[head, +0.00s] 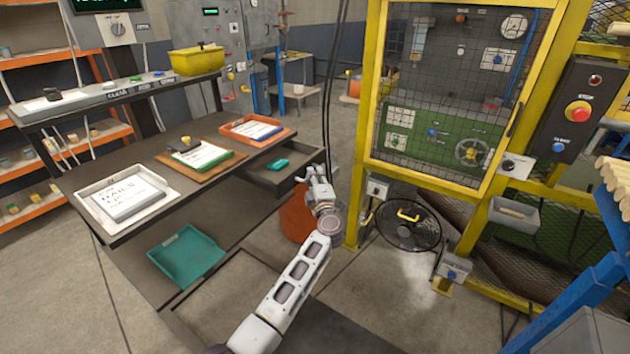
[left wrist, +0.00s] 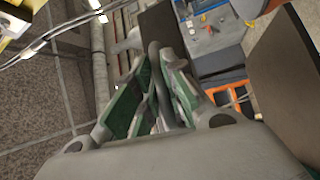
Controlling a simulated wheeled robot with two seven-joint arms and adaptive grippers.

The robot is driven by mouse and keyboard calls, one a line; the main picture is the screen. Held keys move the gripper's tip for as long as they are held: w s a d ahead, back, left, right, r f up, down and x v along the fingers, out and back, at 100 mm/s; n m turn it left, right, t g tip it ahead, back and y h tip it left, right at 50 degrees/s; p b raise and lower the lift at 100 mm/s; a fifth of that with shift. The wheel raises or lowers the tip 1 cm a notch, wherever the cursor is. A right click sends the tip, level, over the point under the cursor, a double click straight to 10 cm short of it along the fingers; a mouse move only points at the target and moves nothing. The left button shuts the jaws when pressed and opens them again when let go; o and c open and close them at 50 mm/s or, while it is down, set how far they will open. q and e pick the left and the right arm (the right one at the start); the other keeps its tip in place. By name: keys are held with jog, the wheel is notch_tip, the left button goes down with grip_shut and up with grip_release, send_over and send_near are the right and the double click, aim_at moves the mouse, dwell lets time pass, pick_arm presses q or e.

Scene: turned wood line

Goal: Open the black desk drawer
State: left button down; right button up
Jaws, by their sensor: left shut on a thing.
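The black desk drawer (head: 262,178) is at the right end of the dark desk in the head view. It stands pulled out, so its inside shows with a small teal item (head: 278,164) in it. My left gripper (head: 304,177) is at the drawer's outer front end, with the arm reaching up from below. In the left wrist view, the green-padded fingers of my left gripper (left wrist: 155,95) are shut on a curved grey handle (left wrist: 154,58) before a dark panel (left wrist: 160,27). The fingers hide part of the handle. My right gripper is in neither view.
The desk (head: 140,160) bears a white tray (head: 95,188), a brown tray (head: 165,160) and an orange tray (head: 235,139). A teal bin (head: 187,262) is below. A yellow-framed cage (head: 362,120) and a fan (head: 408,225) stand to the right.

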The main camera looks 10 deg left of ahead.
pick_arm(q)
jog(key=shift+s+f, duration=0.1)
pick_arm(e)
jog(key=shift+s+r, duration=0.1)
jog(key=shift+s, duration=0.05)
pick_arm(q)
jog(key=c, duration=1.8)
grip_release()
jog(key=shift+o, duration=0.2)
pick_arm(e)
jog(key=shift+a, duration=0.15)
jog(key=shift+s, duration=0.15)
pick_arm(q)
jog(key=shift+s+d, duration=0.15)
